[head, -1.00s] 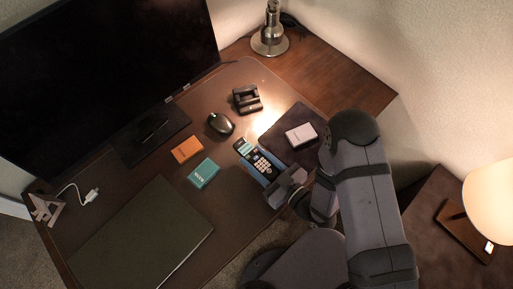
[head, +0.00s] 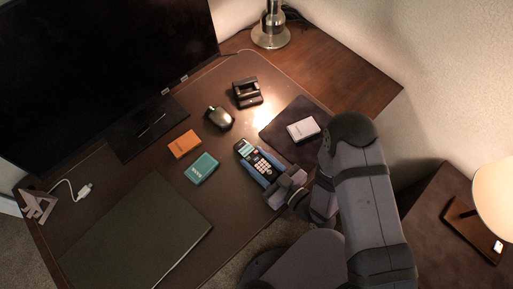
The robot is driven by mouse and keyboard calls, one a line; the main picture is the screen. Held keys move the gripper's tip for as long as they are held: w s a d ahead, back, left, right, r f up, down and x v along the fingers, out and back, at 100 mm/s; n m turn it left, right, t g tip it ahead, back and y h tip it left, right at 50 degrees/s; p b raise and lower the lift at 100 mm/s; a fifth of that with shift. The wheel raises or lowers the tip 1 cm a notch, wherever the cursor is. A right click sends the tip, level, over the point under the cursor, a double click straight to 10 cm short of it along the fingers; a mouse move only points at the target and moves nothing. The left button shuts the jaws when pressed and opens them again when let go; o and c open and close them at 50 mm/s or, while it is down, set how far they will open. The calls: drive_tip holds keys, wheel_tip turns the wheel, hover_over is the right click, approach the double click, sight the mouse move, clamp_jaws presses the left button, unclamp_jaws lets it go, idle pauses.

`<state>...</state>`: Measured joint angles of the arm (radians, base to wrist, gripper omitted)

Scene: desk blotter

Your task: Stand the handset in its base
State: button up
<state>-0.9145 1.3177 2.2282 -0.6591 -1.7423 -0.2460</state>
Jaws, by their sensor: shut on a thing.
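The handset (head: 254,156) is blue and dark with a keypad and a small pale screen. In the head view it lies face up, slanting from upper left to lower right, at the right front of the blotter. My gripper (head: 279,182) is shut on its lower right end. Whether the handset touches the blotter or is just above it, I cannot tell. The base (head: 247,92) is a small black cradle at the back of the blotter, empty, beyond the handset and the mouse.
An orange box (head: 184,144) and a teal box (head: 202,168) lie to the left. A white box (head: 303,129) is on a dark pad (head: 281,124) to the right. A monitor (head: 95,65) and lamp (head: 271,30) stand behind.

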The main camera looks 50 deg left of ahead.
sight(275, 177)
drive_tip(key=o, duration=1.1)
drive_tip(key=shift+o, duration=0.2)
drive_tip(key=d+b, duration=0.2)
drive_tip(key=d, duration=0.3)
drive_tip(key=shift+w+d, duration=0.15)
drive_tip(key=shift+d, duration=0.25)
drive_tip(key=shift+o, duration=0.4)
drive_tip(key=shift+d+r, duration=0.2)
drive_tip(key=shift+d, duration=0.6)
